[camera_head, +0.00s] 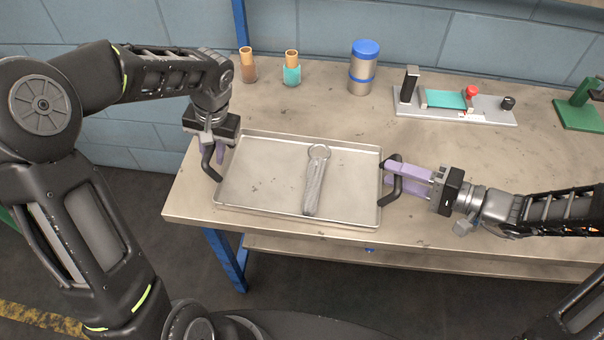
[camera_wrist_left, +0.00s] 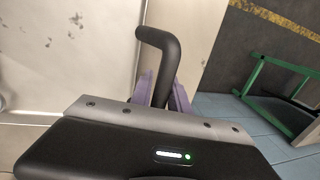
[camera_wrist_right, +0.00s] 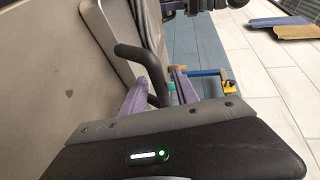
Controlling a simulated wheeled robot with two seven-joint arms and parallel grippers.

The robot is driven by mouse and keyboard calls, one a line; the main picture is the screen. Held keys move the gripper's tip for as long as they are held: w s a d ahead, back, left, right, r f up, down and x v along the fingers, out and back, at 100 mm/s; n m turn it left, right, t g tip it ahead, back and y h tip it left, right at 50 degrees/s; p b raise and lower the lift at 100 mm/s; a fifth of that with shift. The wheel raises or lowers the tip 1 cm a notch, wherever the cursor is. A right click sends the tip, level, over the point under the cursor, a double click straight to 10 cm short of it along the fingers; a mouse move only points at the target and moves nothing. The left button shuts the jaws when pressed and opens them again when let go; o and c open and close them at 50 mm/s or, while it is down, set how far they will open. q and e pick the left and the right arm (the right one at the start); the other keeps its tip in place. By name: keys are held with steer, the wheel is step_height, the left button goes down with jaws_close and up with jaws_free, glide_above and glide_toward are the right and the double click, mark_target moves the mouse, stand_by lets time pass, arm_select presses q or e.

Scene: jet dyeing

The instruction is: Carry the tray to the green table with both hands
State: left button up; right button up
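My left gripper (camera_head: 206,152) is at the tray's left handle (camera_head: 207,165). In the left wrist view its purple fingers (camera_wrist_left: 162,88) stand on either side of that handle (camera_wrist_left: 158,42). My right gripper (camera_head: 400,176) is at the right handle (camera_head: 396,190), with its fingers apart around it. In the right wrist view the handle (camera_wrist_right: 130,53) passes between the fingers (camera_wrist_right: 158,88).
The workbench (camera_head: 350,260) also holds two small bottles (camera_head: 248,66) (camera_head: 291,70), a blue-lidded canister (camera_head: 363,68) and a grey fixture (camera_head: 455,106) behind the tray. A green stand (camera_head: 578,114) is at the far right. A green frame (camera_wrist_left: 275,62) stands on the floor in the left wrist view.

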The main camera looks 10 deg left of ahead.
arm_select(q)
jaws_close()
arm_select(e)
steer(key=c, duration=0.4)
jaws_close()
stand_by(0.5)
